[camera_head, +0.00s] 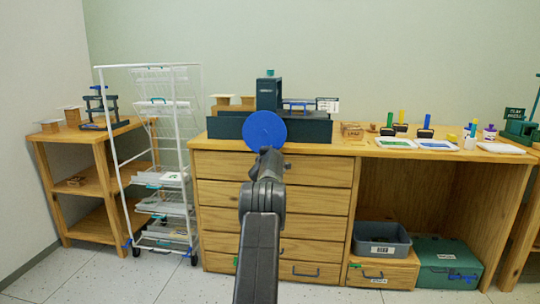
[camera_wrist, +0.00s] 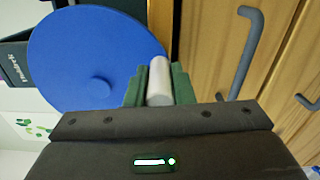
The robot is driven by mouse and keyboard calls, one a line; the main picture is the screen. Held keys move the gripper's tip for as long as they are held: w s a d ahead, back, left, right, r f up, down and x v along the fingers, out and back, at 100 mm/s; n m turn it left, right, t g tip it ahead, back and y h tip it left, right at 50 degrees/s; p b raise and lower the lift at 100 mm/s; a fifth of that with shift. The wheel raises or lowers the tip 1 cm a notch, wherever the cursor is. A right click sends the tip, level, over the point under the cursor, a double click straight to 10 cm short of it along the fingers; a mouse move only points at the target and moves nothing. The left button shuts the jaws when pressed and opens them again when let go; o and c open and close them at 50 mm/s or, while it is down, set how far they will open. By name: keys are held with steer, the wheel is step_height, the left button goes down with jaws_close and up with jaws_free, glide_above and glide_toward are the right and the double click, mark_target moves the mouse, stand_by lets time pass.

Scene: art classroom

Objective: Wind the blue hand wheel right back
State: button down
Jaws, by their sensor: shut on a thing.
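The blue hand wheel (camera_head: 265,130) is a flat disc on the front of a dark green press (camera_head: 300,125) on the wooden cabinet. In the wrist view the blue disc (camera_wrist: 90,60) fills the upper left, with a small round hub at its middle. A pale grey cylindrical handle (camera_wrist: 159,82) stands at the wheel's right edge. My gripper (camera_wrist: 159,85) has its green fingers shut on this handle, one on each side. In the head view my arm reaches up to the wheel's lower edge and hides the handle and the fingertips.
Drawer fronts with dark handles (camera_wrist: 245,50) lie close beside my gripper. A white wire drying rack (camera_head: 160,150) stands left of the cabinet. Stamps, trays (camera_head: 436,144) and bottles lie on the top to the right. A grey bin (camera_head: 382,238) sits low on the right.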

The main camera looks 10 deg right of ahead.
steer(key=shift+a+f, duration=0.15)
steer(key=shift+f, duration=0.1)
steer(key=c, duration=1.3)
jaws_free()
steer(key=shift+w, duration=0.1)
steer(key=shift+o, duration=0.2)
steer(key=shift+r, duration=0.1)
steer(key=b+v, duration=0.1)
steer(key=b, duration=0.1)
steer(key=shift+s+a+b, duration=0.15)
steer(key=shift+s+b, duration=0.15)
steer(key=shift+b, duration=0.1)
steer(key=shift+b+v, duration=1.7)
steer(key=shift+v, duration=1.25)
